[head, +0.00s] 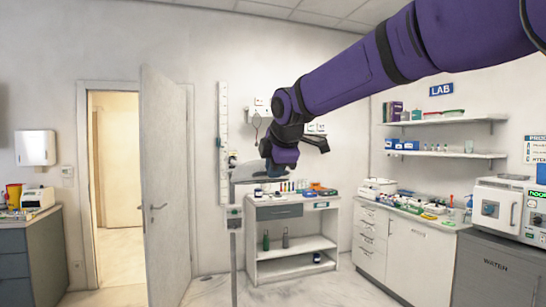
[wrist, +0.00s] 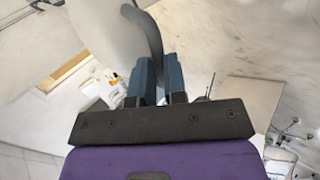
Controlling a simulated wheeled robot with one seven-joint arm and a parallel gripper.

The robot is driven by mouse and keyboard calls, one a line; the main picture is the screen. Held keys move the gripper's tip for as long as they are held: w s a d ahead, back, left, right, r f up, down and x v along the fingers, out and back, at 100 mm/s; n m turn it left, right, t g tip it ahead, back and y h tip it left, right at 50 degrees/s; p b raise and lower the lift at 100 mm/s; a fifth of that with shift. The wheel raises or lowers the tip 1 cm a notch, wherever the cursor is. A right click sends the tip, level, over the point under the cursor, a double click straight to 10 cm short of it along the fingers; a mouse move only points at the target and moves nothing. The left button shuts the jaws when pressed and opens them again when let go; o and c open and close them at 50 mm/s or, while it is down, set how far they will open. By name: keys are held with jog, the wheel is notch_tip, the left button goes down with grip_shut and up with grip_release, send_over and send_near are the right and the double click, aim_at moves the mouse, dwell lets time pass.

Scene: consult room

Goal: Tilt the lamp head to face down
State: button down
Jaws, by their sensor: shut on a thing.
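My gripper (head: 268,165) is at the end of my purple arm, at the top of the lamp in the head view. In the wrist view its two blue fingers (wrist: 161,78) are shut on a dark grey curved handle (wrist: 151,38). The lamp head (wrist: 100,28) shows there as a large pale rounded surface left of the handle. In the head view the lamp head (head: 246,181) is a thin grey shape just below my gripper, partly hidden by it. The lamp's upright pole (head: 233,255) stands below. The exact tilt of the head is hard to tell.
A white shelf unit (head: 294,242) with bottles and small items stands close behind the lamp. White cabinets (head: 395,252) and a dark grey cabinet (head: 490,270) are at the right. An open door (head: 163,190) is at the left. Floor around the pole looks clear.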

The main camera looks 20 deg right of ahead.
jog(key=shift+s+f, duration=0.2)
jog(key=shift+f, duration=1.45)
jog(key=c, duration=1.2)
grip_release()
jog(key=shift+s, duration=0.15)
jog(key=shift+o, duration=0.2)
jog(key=shift+r, duration=0.15)
jog(key=v, duration=1)
jog(key=shift+s+r, duration=0.15)
jog(key=shift+r, duration=0.15)
